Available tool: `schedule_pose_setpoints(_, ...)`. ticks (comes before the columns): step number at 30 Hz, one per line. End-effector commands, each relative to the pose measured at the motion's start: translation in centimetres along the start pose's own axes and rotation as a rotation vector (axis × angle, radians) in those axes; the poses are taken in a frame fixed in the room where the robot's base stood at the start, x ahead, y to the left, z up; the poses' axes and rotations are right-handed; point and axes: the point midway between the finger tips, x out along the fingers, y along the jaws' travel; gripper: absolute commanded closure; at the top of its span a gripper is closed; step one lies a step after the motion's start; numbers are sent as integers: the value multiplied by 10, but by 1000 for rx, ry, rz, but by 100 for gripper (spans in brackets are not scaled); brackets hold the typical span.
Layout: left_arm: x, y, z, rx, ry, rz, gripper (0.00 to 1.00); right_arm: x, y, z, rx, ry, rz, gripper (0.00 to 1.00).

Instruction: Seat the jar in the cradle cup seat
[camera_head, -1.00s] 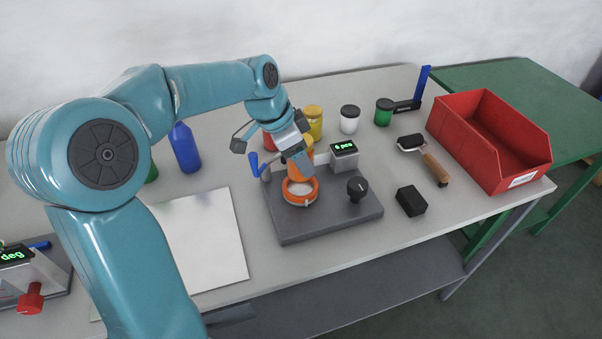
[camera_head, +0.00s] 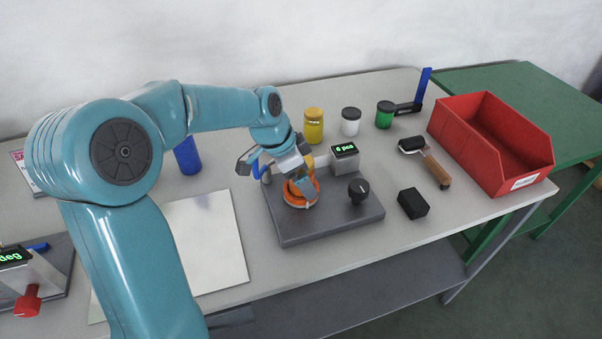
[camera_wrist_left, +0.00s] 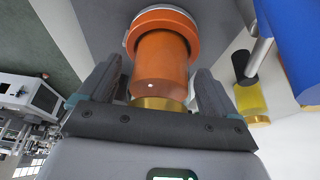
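The jar (camera_wrist_left: 161,65) has an orange body and a gold lid, which faces my palm in the left wrist view. My left gripper (camera_wrist_left: 160,88) has a finger on each side of it and appears shut on it. In the head view this gripper (camera_head: 297,180) points down over the cradle and hides most of the jar. The cradle cup seat is an orange ring (camera_head: 314,191) on a grey base plate (camera_head: 330,222). The ring (camera_wrist_left: 185,20) surrounds the jar's far end in the wrist view; how deep it sits, I cannot tell. My right gripper is out of view.
The plate carries a black knob (camera_head: 358,190) and a counter display (camera_head: 345,150). A blue lever handle (camera_wrist_left: 292,45) is close beside the gripper. Yellow (camera_head: 313,126), white (camera_head: 350,122) and green (camera_head: 385,115) jars stand behind. A black block (camera_head: 413,203) and red bin (camera_head: 490,145) are right.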

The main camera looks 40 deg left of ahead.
Motion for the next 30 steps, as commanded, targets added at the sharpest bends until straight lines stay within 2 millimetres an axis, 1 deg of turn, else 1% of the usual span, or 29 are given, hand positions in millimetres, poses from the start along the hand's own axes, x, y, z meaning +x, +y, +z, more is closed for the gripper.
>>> schedule_pose_setpoints(5,-1,0,0,0,0,0,8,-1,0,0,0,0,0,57)
schedule_pose_setpoints(8,-7,0,-3,0,0,-1,8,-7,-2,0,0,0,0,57)
schedule_pose_setpoints(9,-11,-1,-2,0,2,-3,8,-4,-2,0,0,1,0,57)
schedule_pose_setpoints(11,-22,-1,-2,0,3,-5,8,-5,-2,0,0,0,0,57)
schedule_pose_setpoints(18,-79,-1,-2,0,3,-5,8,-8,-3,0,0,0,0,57)
schedule_pose_setpoints(21,-99,0,-2,0,3,-4,8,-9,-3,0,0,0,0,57)
schedule_pose_setpoints(25,-116,0,-2,0,2,-2,8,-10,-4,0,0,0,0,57)
schedule_pose_setpoints(30,-124,0,-1,0,0,0,8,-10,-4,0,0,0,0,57)
